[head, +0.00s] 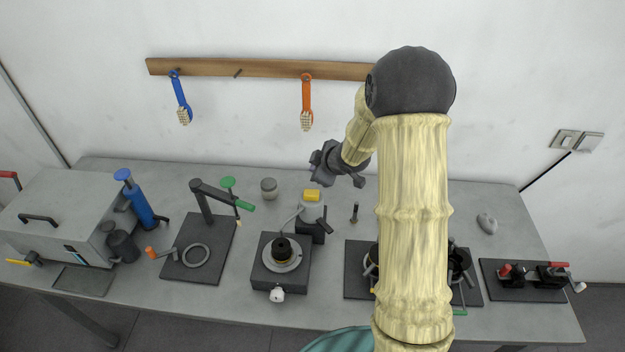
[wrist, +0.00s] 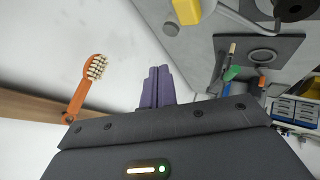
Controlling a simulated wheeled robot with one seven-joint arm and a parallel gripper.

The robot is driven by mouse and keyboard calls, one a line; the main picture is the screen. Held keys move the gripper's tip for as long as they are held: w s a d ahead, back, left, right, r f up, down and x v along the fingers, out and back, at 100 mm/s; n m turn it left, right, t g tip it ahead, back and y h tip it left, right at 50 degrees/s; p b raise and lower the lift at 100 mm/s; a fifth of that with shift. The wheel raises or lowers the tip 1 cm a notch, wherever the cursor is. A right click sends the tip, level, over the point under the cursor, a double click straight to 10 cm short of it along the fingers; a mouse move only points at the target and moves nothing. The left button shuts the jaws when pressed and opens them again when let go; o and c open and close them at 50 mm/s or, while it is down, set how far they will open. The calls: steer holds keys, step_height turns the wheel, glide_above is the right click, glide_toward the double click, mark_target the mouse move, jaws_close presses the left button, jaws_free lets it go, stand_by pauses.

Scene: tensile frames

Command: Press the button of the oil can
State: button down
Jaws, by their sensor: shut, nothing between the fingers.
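The yellow button also shows at the top of the wrist view (wrist: 187,10), cut by the frame's edge. My gripper (head: 320,174) is in the air above and slightly behind the can, apart from the button. Its fingers are together and empty in the wrist view (wrist: 158,72).
A green-handled lever stand (head: 205,210) and a grey jar (head: 269,188) are to the left. A small upright peg (head: 354,213) is to the right. My arm hides part of the right fixture (head: 358,285).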

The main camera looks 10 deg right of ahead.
steer(key=s+a+m+g+h+b, duration=0.1)
steer(key=s+m+g+h+b, duration=0.2)
steer(key=s+m, duration=0.9)
steer(key=s+f+g+b, duration=0.1)
steer(key=s+g+b, duration=0.1)
steer(key=s, duration=1.3)
steer(key=shift+s+m+g+b, duration=0.3)
steer(key=shift+s, duration=0.1)
